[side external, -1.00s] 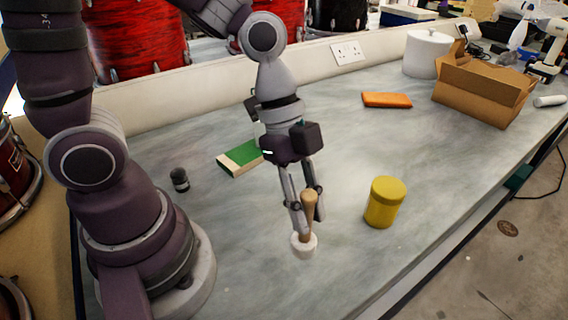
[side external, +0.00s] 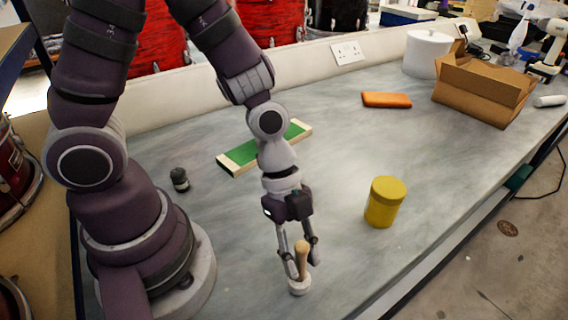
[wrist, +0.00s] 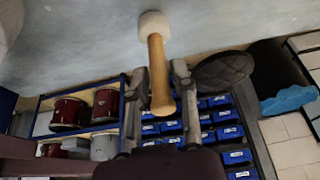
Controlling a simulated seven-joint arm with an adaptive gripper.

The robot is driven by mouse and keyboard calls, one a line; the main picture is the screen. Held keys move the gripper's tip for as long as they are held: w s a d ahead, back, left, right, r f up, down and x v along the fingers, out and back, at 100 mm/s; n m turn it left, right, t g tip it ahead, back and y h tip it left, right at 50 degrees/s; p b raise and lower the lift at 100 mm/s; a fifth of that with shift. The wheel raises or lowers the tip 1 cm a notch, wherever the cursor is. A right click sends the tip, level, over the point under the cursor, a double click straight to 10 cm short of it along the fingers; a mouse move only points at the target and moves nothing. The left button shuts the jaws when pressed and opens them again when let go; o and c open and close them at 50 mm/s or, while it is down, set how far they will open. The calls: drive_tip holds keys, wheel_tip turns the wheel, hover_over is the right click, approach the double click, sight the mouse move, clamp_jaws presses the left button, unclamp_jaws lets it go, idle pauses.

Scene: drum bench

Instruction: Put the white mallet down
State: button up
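The white mallet (side external: 299,287) has a pale round head and a wooden handle. It stands nearly upright, head down, near the front edge of the bench (side external: 240,265). My gripper (side external: 301,264) is around the handle, with one finger on each side, and appears shut on it. In the wrist view, the mallet (wrist: 156,60) runs between the two fingertips (wrist: 160,68), its white head beyond them against the bench surface. The head is at or just above the bench; I cannot tell whether it touches.
A yellow jar (side external: 384,203) stands right of the mallet. A green and cream block (side external: 240,157), a small dark knob-like object (side external: 180,180) and an orange block (side external: 386,100) lie further back. Bench around the mallet is clear.

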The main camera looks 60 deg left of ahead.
drive_tip(key=shift+o, duration=1.1)
drive_tip(key=shift+r, duration=0.1)
drive_tip(key=a+r+n+t+y, duration=0.4)
drive_tip(key=a+r+n, duration=0.8)
drive_tip(key=r+n, duration=0.3)
drive_tip(key=n+t, duration=0.1)
drive_tip(key=n, duration=0.2)
drive_tip(key=shift+s+a+t, duration=0.25)
drive_tip(key=shift+t, duration=0.05)
